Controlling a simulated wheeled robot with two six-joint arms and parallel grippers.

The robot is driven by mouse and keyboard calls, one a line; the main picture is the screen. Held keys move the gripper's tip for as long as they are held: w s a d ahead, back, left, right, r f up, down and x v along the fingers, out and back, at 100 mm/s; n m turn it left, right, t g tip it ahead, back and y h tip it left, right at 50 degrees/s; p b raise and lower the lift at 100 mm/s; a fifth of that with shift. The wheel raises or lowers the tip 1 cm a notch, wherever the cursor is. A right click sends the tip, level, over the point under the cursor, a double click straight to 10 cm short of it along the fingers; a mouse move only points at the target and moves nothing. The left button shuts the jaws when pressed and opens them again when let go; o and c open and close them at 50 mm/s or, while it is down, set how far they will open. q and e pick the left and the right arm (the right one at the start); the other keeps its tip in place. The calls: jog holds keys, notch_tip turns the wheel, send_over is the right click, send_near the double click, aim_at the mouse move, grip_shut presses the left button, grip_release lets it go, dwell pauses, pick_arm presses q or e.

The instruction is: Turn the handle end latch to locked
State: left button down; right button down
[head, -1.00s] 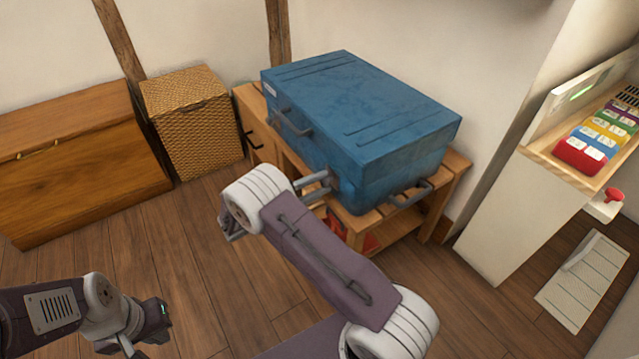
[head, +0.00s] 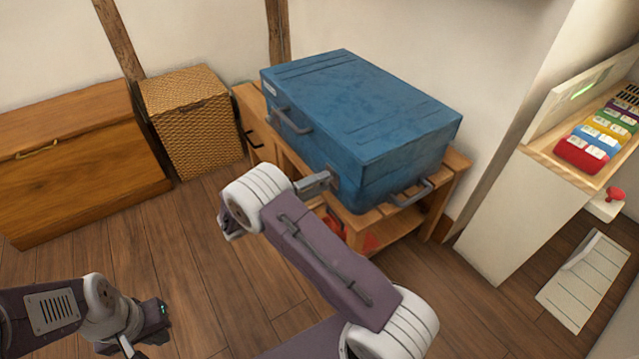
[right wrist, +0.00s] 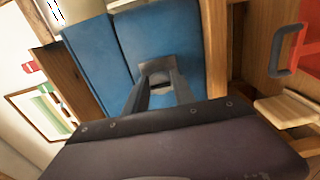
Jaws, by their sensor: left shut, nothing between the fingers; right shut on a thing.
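A blue case (head: 370,110) lies flat with its lid down on a wooden bench. It has a grey handle (head: 292,122) on its long front side and another handle (head: 413,192) on its right end. A small grey latch (right wrist: 158,68) shows on the blue side in the right wrist view. My right gripper (head: 322,182) reaches the front of the case near its right corner. Its fingers (right wrist: 162,88) are shut on the latch and partly hide it, so its exact angle is unclear. My left gripper (head: 162,312) is shut and empty, low over the floor, away from the case.
The wooden bench (head: 455,163) has red things on its lower shelf. A wicker basket (head: 195,120) and a wooden chest (head: 75,165) stand to the left. The floor in front is clear.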

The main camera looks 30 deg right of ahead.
jog(key=c, duration=1.1)
grip_release()
jog(key=a+p, duration=0.1)
jog(key=a, duration=0.2)
jog(key=a+p, duration=0.1)
jog(key=a, duration=0.5)
jog(key=shift+s+a+p, duration=0.1)
jog(key=shift+s+p, duration=0.3)
